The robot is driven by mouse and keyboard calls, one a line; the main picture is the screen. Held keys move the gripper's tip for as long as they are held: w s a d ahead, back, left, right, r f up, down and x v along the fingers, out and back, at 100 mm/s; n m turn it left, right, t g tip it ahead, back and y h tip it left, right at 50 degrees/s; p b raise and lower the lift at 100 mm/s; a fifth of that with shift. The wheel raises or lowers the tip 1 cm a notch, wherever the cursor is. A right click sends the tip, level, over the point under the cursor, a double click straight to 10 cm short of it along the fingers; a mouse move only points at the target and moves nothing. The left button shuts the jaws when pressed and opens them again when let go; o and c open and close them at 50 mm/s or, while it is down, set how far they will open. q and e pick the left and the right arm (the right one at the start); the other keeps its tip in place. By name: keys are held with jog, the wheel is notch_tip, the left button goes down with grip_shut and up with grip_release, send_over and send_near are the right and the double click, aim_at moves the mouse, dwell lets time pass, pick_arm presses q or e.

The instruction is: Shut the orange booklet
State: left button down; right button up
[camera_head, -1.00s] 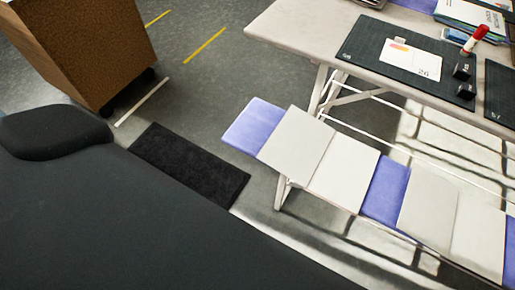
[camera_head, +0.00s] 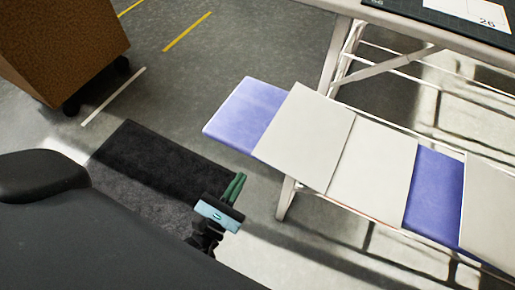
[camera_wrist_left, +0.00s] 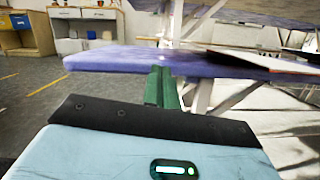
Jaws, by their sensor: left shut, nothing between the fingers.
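An open booklet (camera_head: 305,135) lies on the low lavender-and-white shelf, with two pale blank pages facing up. A thin reddish edge shows along its near side; the cover is otherwise hidden, so I cannot be sure that this is the orange one. The booklet also shows edge-on in the left wrist view (camera_wrist_left: 262,62), slightly raised over the lavender surface. My left gripper (camera_head: 236,187), with green fingers, is shut and empty, to the left of the booklet and apart from it. The shut fingers (camera_wrist_left: 162,88) show in front of the shelf edge. My right gripper is out of view.
A second pale open booklet (camera_head: 490,205) lies farther right on the lavender shelf (camera_head: 245,115). A higher table (camera_head: 400,12) with a dark mat stands behind. Thin metal legs (camera_head: 287,198) carry the shelf. A brown cabinet (camera_head: 65,45) stands at the upper left.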

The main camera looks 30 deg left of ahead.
aim_at(259, 148)
pick_arm(q)
jog(key=shift+w+d+r, duration=0.1)
jog(key=shift+w, duration=0.05)
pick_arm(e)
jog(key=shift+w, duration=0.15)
